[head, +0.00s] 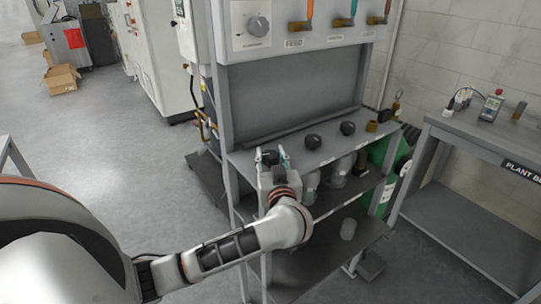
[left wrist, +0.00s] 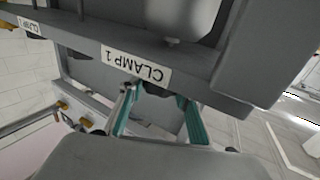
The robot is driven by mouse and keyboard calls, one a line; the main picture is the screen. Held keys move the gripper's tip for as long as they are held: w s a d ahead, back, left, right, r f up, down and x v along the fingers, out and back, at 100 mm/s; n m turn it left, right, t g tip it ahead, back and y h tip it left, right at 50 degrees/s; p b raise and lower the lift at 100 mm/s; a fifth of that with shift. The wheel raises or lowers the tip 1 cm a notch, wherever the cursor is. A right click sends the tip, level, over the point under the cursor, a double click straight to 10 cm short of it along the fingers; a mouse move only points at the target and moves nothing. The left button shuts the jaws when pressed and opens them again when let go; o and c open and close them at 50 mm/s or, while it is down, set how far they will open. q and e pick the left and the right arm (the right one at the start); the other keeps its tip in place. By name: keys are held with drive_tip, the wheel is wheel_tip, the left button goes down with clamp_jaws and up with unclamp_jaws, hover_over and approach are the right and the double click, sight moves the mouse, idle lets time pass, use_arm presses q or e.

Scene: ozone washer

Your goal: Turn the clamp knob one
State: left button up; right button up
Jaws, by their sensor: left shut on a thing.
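My left arm reaches in from the left to the front edge of the rack's shelf. My left gripper (head: 271,160) is closed around a black clamp knob (head: 269,157), the leftmost of three on the shelf. In the left wrist view, the teal fingers of my left gripper (left wrist: 158,100) come up under a label reading CLAMP 1 (left wrist: 135,63) on the grey shelf edge. The knob is mostly hidden there; only a dark part shows between the fingers. My right gripper is not in view.
A bench (head: 470,135) stands at the right. Open floor lies at the left.

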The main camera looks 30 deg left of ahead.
use_arm(q)
drive_tip(key=n+g+y, duration=0.3)
drive_tip(key=n+g, duration=0.1)
drive_tip(key=g, duration=0.1)
drive_tip(key=shift+y, duration=0.4)
drive_tip(key=shift+n+g+y, duration=0.3)
drive_tip(key=shift+g, duration=0.1)
drive_tip(key=shift+r+n+g, duration=0.1)
drive_tip(key=shift+n+g, duration=0.2)
drive_tip(key=shift+g, duration=0.1)
drive_tip(key=o, duration=1.1)
drive_tip(key=shift+a, duration=0.1)
drive_tip(key=shift+o, duration=0.2)
